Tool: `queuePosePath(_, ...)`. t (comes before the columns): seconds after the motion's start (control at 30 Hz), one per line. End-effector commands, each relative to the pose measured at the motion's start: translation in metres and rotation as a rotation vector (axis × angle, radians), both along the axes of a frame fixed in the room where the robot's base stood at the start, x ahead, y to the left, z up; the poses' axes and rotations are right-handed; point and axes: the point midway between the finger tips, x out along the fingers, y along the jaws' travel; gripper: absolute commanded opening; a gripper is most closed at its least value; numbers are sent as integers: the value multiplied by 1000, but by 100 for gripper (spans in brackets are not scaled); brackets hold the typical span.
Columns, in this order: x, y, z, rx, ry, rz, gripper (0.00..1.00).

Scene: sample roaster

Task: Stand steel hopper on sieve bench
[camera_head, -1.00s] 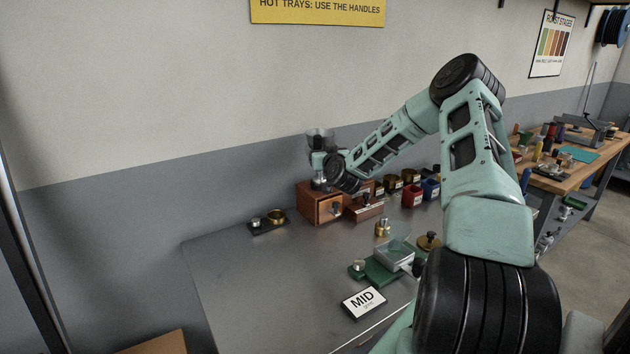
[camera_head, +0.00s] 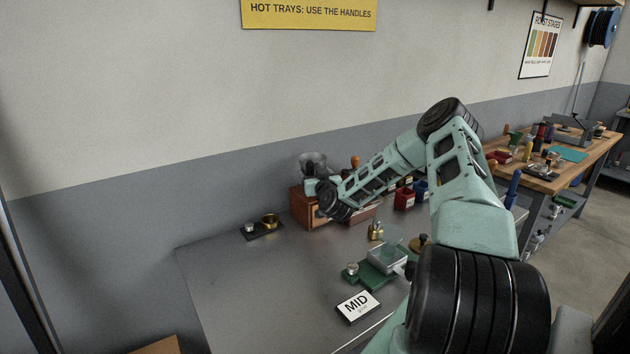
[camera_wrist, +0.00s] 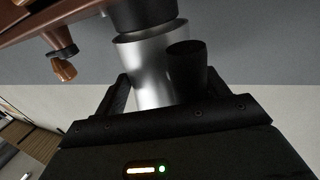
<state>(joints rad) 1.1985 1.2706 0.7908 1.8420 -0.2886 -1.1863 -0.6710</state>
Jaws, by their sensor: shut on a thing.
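My gripper (camera_head: 314,184) is at the back of the grey metal bench (camera_head: 230,290), partly hidden by its own wrist. No label shows which bench is the sieve bench.
A black tray with a brass cup (camera_head: 268,221) lies left of the box. A brass weight (camera_head: 376,231), a green scale-like device (camera_head: 380,270) and a MID sign (camera_head: 357,306) stand in front. Red and blue bins are behind my arm. The bench's left front is clear.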

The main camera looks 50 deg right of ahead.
Motion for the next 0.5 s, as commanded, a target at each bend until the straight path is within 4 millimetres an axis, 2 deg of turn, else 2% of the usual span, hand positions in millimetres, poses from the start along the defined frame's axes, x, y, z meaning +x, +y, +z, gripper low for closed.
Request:
queuePosePath(0.2,0,0,-22,0,0,-1,46)
queuePosePath(0.5,0,0,-25,-1,-1,0,46)
